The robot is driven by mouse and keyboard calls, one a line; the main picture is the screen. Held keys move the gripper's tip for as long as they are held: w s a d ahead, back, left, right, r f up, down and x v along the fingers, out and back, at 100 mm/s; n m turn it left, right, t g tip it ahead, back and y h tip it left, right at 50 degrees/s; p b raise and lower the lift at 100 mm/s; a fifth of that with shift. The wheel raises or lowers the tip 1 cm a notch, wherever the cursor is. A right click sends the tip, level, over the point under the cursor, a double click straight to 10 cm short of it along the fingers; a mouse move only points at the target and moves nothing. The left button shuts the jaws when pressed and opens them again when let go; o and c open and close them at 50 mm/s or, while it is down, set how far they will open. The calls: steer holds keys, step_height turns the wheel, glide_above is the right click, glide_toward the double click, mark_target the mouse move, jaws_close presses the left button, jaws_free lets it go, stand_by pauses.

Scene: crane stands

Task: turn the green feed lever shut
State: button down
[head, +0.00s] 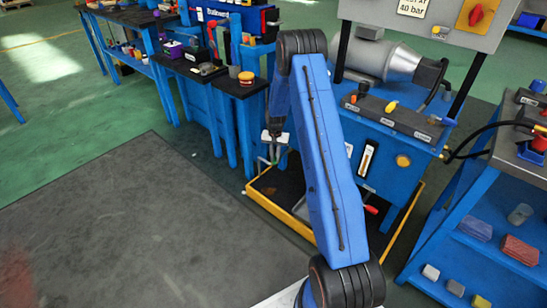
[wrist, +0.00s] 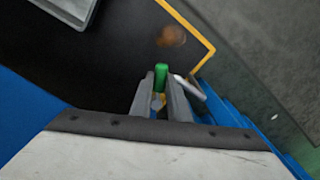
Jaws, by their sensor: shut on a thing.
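The green feed lever (wrist: 161,74) shows in the wrist view as a short upright green grip between my fingertips. My gripper (wrist: 160,92) is shut on it, one finger on each side. In the head view my gripper (head: 276,150) is small, low at the left side of the blue machine stand (head: 385,150). My blue arm hides part of the stand, and the lever's lower part and pivot are hard to make out.
A black tray with a yellow rim (head: 275,214) lies under the gripper. Blue workbenches (head: 205,100) stand at the left and a blue shelf cart (head: 490,225) at the right. The grey floor mat (head: 130,220) is clear.

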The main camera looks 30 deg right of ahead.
steer(key=shift+s+d+n, duration=0.2)
steer(key=shift+d+n, duration=0.05)
steer(key=shift+n, duration=0.4)
steer(key=shift+s+d+n, duration=0.15)
steer(key=shift+d+n, duration=0.05)
steer(key=shift+n, duration=0.45)
steer(key=c, duration=1.7)
jaws_free()
step_height(320, 180, up, 17)
steer(key=shift+r, duration=0.2)
steer(key=shift+c, duration=0.2)
